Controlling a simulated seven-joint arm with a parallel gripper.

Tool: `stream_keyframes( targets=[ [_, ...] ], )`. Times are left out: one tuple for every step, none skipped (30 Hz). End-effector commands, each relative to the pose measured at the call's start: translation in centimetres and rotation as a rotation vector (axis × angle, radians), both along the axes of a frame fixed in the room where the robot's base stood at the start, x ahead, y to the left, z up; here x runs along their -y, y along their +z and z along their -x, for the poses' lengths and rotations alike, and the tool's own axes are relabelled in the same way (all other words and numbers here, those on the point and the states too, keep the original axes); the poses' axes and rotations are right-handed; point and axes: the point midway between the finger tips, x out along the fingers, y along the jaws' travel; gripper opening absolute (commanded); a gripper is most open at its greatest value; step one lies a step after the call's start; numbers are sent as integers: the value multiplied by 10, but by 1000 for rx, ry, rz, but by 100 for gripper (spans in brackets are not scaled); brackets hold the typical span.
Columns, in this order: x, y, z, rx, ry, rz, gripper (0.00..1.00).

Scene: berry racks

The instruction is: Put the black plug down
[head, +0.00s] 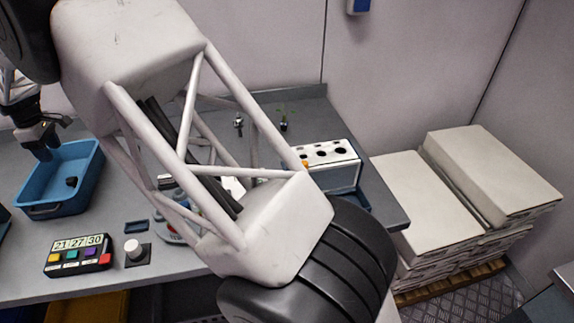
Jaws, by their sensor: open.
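A small black piece, which looks like the black plug (71,181), lies on the floor of a blue tray (88,158) at the left of the bench. My gripper (50,139) is at the far left, above the tray's back left corner. It is open, with no object visible between its fingers. The black piece is apart from the fingers, a little below and to the right of them in the picture.
My arm covers the middle of the bench. A white rack with round holes (343,173) stands at the bench's right. A button box with number displays (78,257) and a white knob (132,246) sit at the front. Stacked pale sacks (490,178) stand beyond the right edge.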

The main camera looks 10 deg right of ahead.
Motion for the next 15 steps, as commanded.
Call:
stream_keyframes(
  targets=[
    [1, 1, 0, 0, -2, 0, 54],
    [3, 2, 0, 1, -4, -1, 54],
    [5, 3, -1, 1, -8, -1, 54],
    [8, 5, -1, 2, -12, -2, 54],
    [11, 6, -2, 2, -17, -2, 54],
    [17, 9, -2, 3, -26, -3, 54],
    [22, 12, -3, 4, -34, -3, 54],
    [27, 15, -3, 5, -44, -5, 54],
    [35, 20, -4, 8, -58, -7, 54],
    [42, 24, -4, 9, -70, -8, 54],
    [51, 28, -4, 10, -82, -9, 54],
    [62, 34, -5, 13, -102, -11, 54],
    [72, 38, -5, 14, -118, -12, 54],
    [81, 43, -5, 16, -134, -14, 54],
    [95, 50, -5, 19, -157, -17, 54]
  ],
)
